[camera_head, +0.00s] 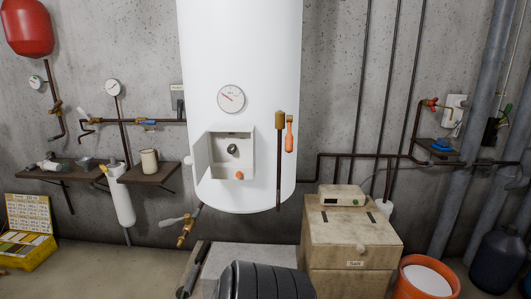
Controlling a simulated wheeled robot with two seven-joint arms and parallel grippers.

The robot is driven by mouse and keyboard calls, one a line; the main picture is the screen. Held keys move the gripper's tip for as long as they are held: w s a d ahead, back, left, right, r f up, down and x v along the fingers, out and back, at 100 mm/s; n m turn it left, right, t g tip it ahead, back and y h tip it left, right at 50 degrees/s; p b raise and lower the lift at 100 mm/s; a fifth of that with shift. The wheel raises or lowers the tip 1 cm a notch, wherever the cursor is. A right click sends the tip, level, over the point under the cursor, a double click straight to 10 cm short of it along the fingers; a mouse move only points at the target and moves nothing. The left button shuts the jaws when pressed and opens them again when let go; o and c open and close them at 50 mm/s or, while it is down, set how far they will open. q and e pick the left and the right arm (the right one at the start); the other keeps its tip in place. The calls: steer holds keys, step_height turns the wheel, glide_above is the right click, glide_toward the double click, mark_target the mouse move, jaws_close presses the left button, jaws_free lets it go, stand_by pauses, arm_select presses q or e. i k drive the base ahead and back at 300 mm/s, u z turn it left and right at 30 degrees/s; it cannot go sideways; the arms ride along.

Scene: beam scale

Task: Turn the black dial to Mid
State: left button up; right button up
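The black dial (233,149) sits in a recessed white control box (215,170) on the front of a tall white tank (205,60). It is small in the head view, and I cannot read its markings or tell which setting it points to. A small orange-red round part (239,176) is below the dial, at the lower edge of the recess. Neither of my grippers shows in the head view, and nothing visible is touching the dial.
A round gauge (231,98) is above the box. A brown vertical pipe (279,170) and an orange-handled tool (289,134) are to its right. A shelf with a mug (149,161) is left.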

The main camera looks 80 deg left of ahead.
mark_target(231, 148)
steer(key=u, duration=0.55)
steer(key=i, duration=0.95)
steer(key=u, duration=1.6)
steer(key=i, duration=0.6)
steer(key=u, duration=0.5)
